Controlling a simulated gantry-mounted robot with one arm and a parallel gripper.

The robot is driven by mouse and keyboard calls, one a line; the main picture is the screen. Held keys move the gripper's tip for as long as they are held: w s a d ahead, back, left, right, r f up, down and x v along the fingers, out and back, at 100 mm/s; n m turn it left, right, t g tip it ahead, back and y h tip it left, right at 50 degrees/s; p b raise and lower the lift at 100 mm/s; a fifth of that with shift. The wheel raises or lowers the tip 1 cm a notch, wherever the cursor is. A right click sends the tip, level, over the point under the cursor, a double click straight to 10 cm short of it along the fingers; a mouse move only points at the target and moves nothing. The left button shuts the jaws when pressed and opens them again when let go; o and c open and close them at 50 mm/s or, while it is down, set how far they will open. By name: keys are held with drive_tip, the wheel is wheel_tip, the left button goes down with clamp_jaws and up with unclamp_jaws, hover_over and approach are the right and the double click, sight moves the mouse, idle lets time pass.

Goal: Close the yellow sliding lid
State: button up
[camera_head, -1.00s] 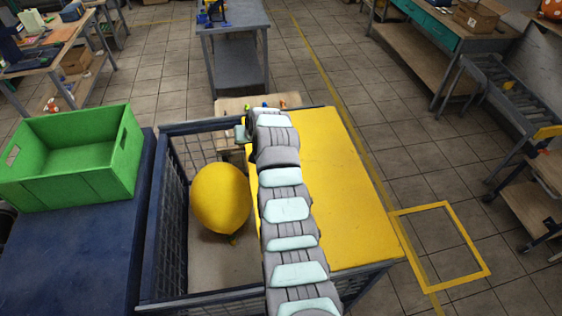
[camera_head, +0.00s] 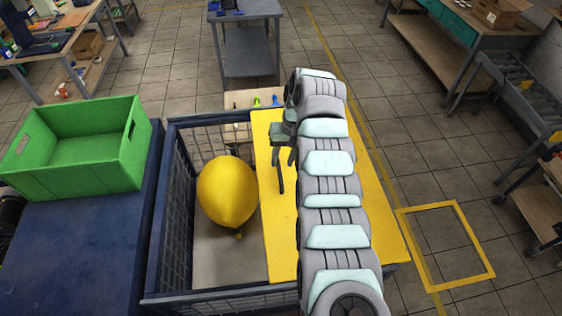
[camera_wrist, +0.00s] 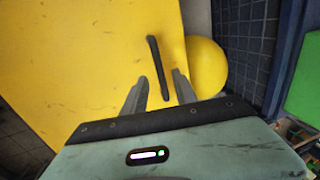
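The yellow sliding lid (camera_head: 283,230) is a flat panel over the right part of a dark blue mesh-sided crate (camera_head: 168,200). The crate's left part is uncovered, and a yellow balloon (camera_head: 228,190) sits inside it, left of the lid's edge. A dark bar handle (camera_wrist: 158,68) stands on the lid near that edge; it also shows in the head view (camera_head: 281,175). My gripper (camera_wrist: 160,90) is over the lid at the handle. Its fingers are apart, with the handle's near end between them and gaps on both sides. My arm hides the lid's middle.
A green bin (camera_head: 85,165) stands on a dark blue table (camera_head: 70,250) left of the crate. A small wooden surface (camera_head: 250,98) with small coloured items lies behind the crate. Floor with a yellow marked square (camera_head: 430,290) is clear at right.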

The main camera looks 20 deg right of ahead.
sight(279, 169)
drive_tip(key=shift+w+a+f, duration=0.1)
drive_tip(key=shift+a+f, duration=0.05)
drive_tip(key=shift+f, duration=0.7)
drive_tip(key=shift+w+a+f, duration=0.1)
drive_tip(key=shift+a+f, duration=0.05)
drive_tip(key=shift+f, duration=0.65)
drive_tip(key=shift+c, duration=0.3)
clamp_jaws()
